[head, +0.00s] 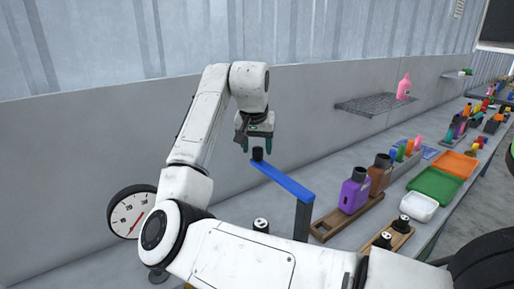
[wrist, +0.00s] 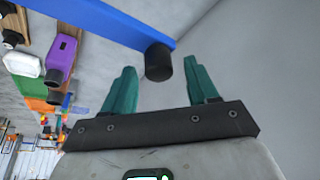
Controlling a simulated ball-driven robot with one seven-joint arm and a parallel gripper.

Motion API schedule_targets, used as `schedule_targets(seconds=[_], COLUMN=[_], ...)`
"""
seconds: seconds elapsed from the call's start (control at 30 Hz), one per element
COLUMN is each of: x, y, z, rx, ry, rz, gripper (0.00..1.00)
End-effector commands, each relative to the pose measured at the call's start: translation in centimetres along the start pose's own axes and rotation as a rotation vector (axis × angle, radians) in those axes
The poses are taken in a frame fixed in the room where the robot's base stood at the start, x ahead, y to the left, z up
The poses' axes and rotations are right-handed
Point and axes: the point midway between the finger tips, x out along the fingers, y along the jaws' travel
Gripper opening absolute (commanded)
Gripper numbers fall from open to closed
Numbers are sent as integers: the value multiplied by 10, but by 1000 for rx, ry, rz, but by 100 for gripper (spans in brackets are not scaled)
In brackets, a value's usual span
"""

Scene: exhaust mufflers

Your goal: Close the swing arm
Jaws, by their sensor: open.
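My gripper (head: 256,145) has teal fingers and is just above and around the knob in the head view. In the wrist view my gripper (wrist: 163,85) is open, with the knob in front of the gap between the fingertips. I cannot tell whether they touch.
A purple bottle (head: 354,190) and a brown bottle (head: 379,174) stand in a wooden holder right of the post. A green tray (head: 436,187), an orange tray (head: 457,164) and a white tub (head: 418,207) lie farther right. A round gauge (head: 132,213) is at left. The grey wall stands close behind.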

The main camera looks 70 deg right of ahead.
Motion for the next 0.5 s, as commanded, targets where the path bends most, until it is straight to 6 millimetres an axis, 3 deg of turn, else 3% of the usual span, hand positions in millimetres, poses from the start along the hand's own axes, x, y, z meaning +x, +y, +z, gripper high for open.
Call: schedule_targets(seconds=[0.2, 0.5], x=[15, 16], y=[0, 0], z=[0, 0], rx=[-1, 0], ry=[0, 0], rz=[0, -1], gripper=[58, 56])
